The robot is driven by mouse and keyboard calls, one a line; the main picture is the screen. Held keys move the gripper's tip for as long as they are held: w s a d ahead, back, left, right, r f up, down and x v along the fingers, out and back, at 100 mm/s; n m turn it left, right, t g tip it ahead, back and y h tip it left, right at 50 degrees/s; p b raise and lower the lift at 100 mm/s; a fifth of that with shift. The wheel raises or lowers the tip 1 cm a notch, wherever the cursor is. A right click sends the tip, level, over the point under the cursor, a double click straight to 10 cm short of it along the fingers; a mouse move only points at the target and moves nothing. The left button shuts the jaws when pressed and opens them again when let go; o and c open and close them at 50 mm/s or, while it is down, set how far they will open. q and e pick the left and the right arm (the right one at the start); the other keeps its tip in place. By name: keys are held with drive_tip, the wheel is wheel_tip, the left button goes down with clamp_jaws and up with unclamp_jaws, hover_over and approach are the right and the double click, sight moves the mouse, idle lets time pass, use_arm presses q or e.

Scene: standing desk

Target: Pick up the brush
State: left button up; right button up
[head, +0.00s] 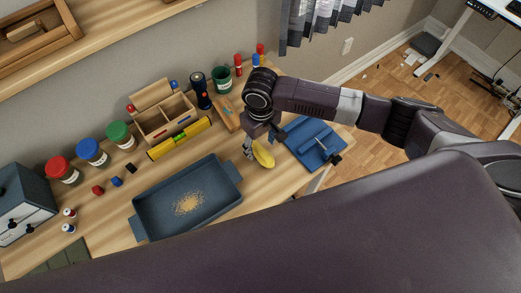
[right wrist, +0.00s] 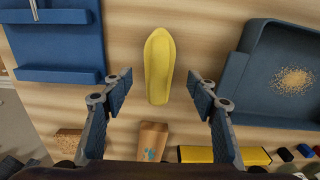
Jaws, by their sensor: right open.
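A long yellow object (head: 263,155), which I take for the brush, lies on the wooden desk; no bristles show. In the right wrist view the yellow brush (right wrist: 159,66) lies lengthwise between my fingers, with a gap on each side. My right gripper (head: 250,148) is open and empty, pointing down over the desk beside the brush. Its two fingertips show in the right wrist view (right wrist: 160,84). My left gripper is not in view.
A dark blue tray (head: 158,221) with crumbs (head: 189,204) stands left of the brush. A blue mat or holder (head: 303,152) lies to the right. A yellow bar (head: 180,139), a wooden organizer (head: 149,120) and several jars stand behind.

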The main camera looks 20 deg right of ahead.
sight(260, 149)
drive_tip(key=f, duration=0.3)
drive_tip(key=shift+w, duration=0.2)
drive_tip(key=shift+f, duration=0.35)
drive_tip(key=c, duration=0.8)
drive_tip(key=shift+c, duration=2.3)
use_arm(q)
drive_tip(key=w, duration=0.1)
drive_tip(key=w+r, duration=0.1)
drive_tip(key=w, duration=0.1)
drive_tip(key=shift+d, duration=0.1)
use_arm(e)
drive_tip(key=shift+c, duration=0.3)
